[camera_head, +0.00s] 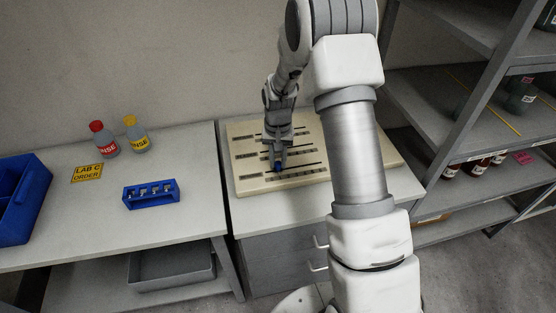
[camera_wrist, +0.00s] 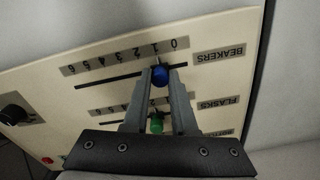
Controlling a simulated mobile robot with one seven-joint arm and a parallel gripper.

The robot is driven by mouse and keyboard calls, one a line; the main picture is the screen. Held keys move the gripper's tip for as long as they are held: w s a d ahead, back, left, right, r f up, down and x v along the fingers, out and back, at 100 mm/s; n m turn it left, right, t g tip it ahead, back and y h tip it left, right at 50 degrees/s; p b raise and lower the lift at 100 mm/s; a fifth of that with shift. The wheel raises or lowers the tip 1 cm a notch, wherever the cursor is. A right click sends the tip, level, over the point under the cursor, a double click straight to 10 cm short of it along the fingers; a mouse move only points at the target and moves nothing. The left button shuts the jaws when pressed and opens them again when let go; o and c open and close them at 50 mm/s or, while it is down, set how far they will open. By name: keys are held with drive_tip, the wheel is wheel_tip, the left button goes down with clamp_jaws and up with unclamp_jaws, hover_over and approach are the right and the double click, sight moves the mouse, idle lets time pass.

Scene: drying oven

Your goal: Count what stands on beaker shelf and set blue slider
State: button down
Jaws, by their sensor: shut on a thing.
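The blue slider (camera_wrist: 160,75) is a round knob on the row labelled BEAKERS (camera_wrist: 211,30), near the 1 of its 0 to 6 scale. It also shows in the head view (camera_head: 278,168). My gripper (camera_wrist: 160,78) is shut on the blue slider, with a fingertip on each side of it. The cream slider panel (camera_head: 245,183) lies on the middle bench. The shelf rack (camera_head: 425,95) at right holds dark green bottles (camera_head: 520,95) and red-brown jars (camera_head: 478,165). I cannot tell which level is the beaker shelf, and my arm hides part of the rack.
A green slider (camera_wrist: 157,125) sits on the FLASKS row, between my fingers. A black dial (camera_wrist: 14,114) is on the panel. The left bench holds two wash bottles (camera_head: 104,141) (camera_head: 137,136), a blue rack (camera_head: 151,196) and a blue bin (camera_head: 31,200).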

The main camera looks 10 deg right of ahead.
sight(302, 166)
idle(0.4)
drive_tip(key=d+b, duration=0.1)
drive_tip(key=d, duration=0.6)
drive_tip(key=shift+d, duration=0.3)
drive_tip(key=c, duration=0.7)
unclamp_jaws()
wheel_tip(302, 166, up, 18)
drive_tip(key=shift+f, duration=0.25)
